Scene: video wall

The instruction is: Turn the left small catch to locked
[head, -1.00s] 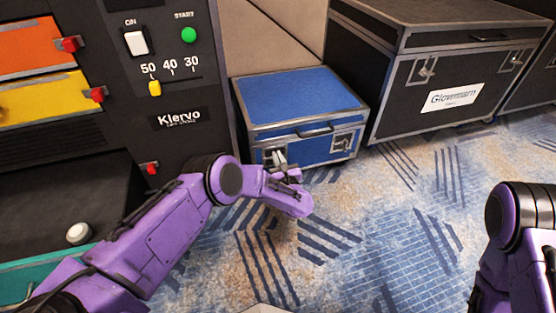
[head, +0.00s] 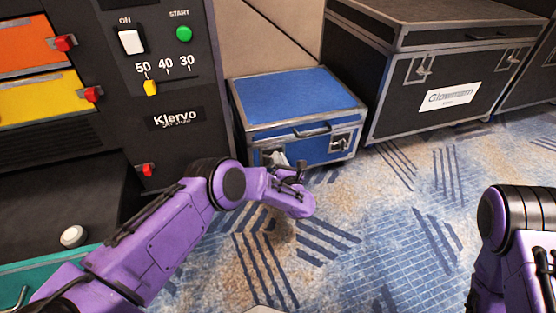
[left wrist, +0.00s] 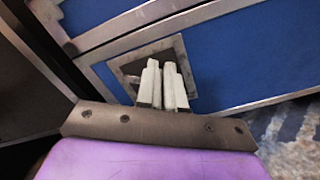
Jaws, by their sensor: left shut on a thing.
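The small blue case (head: 300,98) stands on the floor beside the dark machine. Its left small catch, on a square metal plate (left wrist: 133,66), is at the left of the front face. My left gripper (head: 277,160) is at that catch, its pale fingers (left wrist: 165,82) nearly together and shut on the catch's turning part. The fingers hide most of that part, so its angle cannot be read. The right catch (head: 341,142) is uncovered. My right arm shows at the right edge, but its gripper is out of view.
The dark machine (head: 178,92), with switches and sliders, stands close on the left of the case. A large black case (head: 440,70) stands to the right. The patterned carpet (head: 370,215) in front is clear. A handle (head: 312,131) sits on the blue case's front.

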